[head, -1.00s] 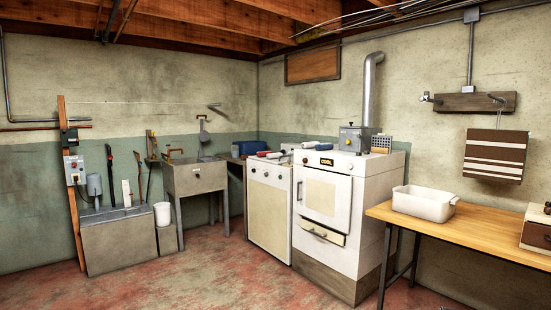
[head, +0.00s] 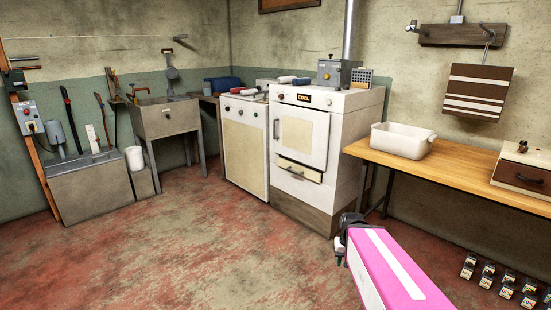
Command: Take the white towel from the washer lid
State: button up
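The lower white appliance with a front panel (head: 245,148), likely the washer, stands left of the taller white unit marked COOL (head: 300,140). Small rolled items in white and red (head: 249,91) lie on its top. They are too small to tell whether one is a white towel. My pink arm with a white stripe enters at the bottom right. The dark part at its end (head: 343,240), which looks like my gripper, is over the floor in front of the COOL unit, far from the lid. Its fingers cannot be made out.
A wooden table (head: 465,172) holds a white basin (head: 402,141) and a box (head: 525,170) at right. A striped brown cloth (head: 478,92) hangs on the wall. A sink (head: 168,118) stands left of the appliances. The red floor (head: 190,240) in front is open.

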aim_at(245, 92)
jog(key=i+j+u, duration=0.3)
jog(key=i, duration=0.2)
jog(key=i+j+u, duration=0.3)
jog(key=i, duration=0.25)
jog(key=i+u, duration=0.35)
jog(key=i, duration=0.15)
